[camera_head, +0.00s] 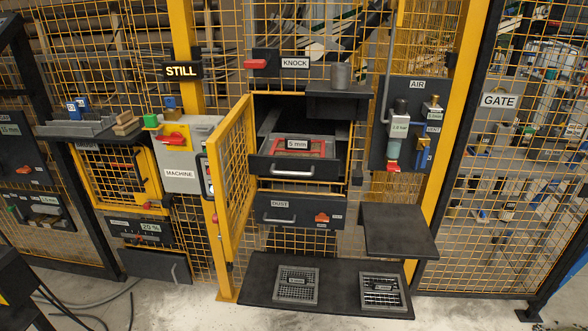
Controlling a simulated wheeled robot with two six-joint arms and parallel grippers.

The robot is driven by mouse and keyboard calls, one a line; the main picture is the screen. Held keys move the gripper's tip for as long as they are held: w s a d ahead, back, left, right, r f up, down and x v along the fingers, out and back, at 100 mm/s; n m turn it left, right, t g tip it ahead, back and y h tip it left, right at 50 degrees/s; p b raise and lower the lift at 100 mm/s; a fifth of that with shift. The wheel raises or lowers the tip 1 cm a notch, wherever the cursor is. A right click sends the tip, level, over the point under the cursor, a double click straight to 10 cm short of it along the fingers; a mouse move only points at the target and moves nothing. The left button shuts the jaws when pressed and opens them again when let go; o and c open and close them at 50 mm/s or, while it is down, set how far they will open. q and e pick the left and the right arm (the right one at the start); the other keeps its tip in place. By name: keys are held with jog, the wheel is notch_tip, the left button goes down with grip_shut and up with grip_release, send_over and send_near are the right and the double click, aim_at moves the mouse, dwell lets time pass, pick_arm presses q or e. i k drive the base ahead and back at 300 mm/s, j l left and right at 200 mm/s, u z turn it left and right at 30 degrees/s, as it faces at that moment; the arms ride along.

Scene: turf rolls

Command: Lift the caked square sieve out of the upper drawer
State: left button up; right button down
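The upper drawer (262,164) is pulled out of the dark opening in the middle of the fence, with a pale bar handle on its front. A square sieve with a red rim (325,154) lies inside it, behind a "5 mm" label (297,143). Its mesh is too small and partly hidden to tell how caked it is. Neither of my grippers shows in the head view.
A yellow mesh door (235,180) stands swung open left of the drawer. Below is a shut lower drawer (265,212). Two square sieves, left (297,287) and right (382,290), lie on the low black shelf (335,285). An empty black shelf (398,232) juts out at right.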

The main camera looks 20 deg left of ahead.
aim_at(289, 146)
jog(key=u, duration=0.2)
jog(key=i+l+u, duration=0.15)
jog(key=l+u, duration=0.15)
jog(key=i+l+u, duration=0.25)
jog(key=l+u, duration=0.3)
